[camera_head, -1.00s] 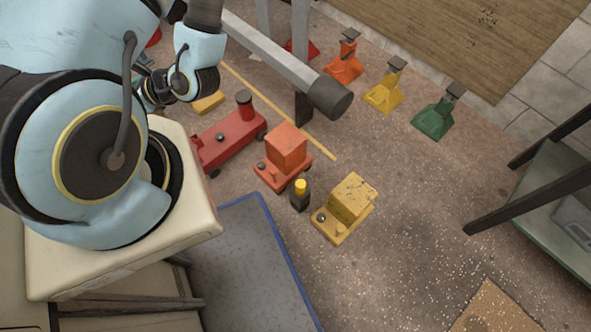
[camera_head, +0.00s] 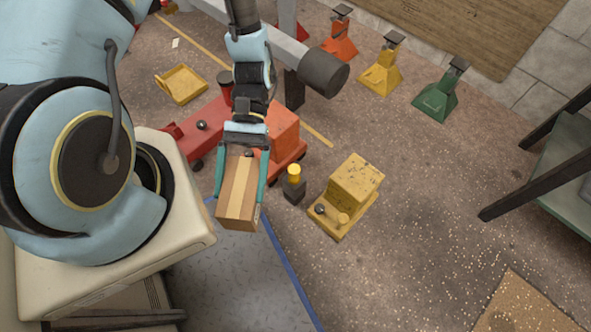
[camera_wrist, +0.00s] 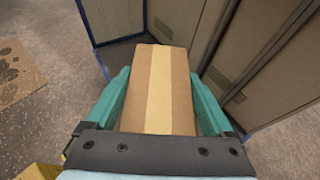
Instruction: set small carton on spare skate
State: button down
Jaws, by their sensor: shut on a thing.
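My gripper (camera_head: 240,190) is shut on the small carton (camera_head: 238,200), a brown box with a pale tape strip. The teal fingers press its two sides and hold it in the air. In the wrist view the carton (camera_wrist: 160,90) lies between the fingers, its far end reaching past them. A low yellow skate (camera_head: 181,84) with a bare, rimmed top stands on the floor at upper left, apart from the gripper. It looks like the spare skate, though no label shows. A yellow skate with a yellow block (camera_head: 345,194) stands right of the carton.
An orange block skate (camera_head: 283,128) and a long red machine (camera_head: 200,125) are partly hidden behind my arm. A black bottle with yellow cap (camera_head: 293,184) stands near the carton. A grey beam (camera_head: 325,75) crosses above. Several coloured stands are at the back.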

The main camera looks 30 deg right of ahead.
jog(key=s+d+f+n+g+h+b, duration=0.1)
jog(key=d+f+n+h+b, duration=0.2)
jog(key=d, duration=0.8)
jog(key=d+n+h+b, duration=0.3)
jog(key=d+n+h, duration=0.15)
jog(key=d, duration=0.55)
jog(key=s+d+f+n+g+h+b, duration=0.1)
jog(key=d+f+n+h+b, duration=0.2)
jog(key=d, duration=0.8)
jog(key=shift+h, duration=0.65)
jog(key=shift+w+a+f+b, duration=0.1)
jog(key=shift+f+b, duration=0.7)
jog(key=shift+f, duration=1.35)
jog(key=shift+a+f+b, duration=0.1)
jog(key=shift+f+b, duration=0.7)
jog(key=shift+f, duration=1.3)
jog(key=shift+f, duration=0.15)
grip_release()
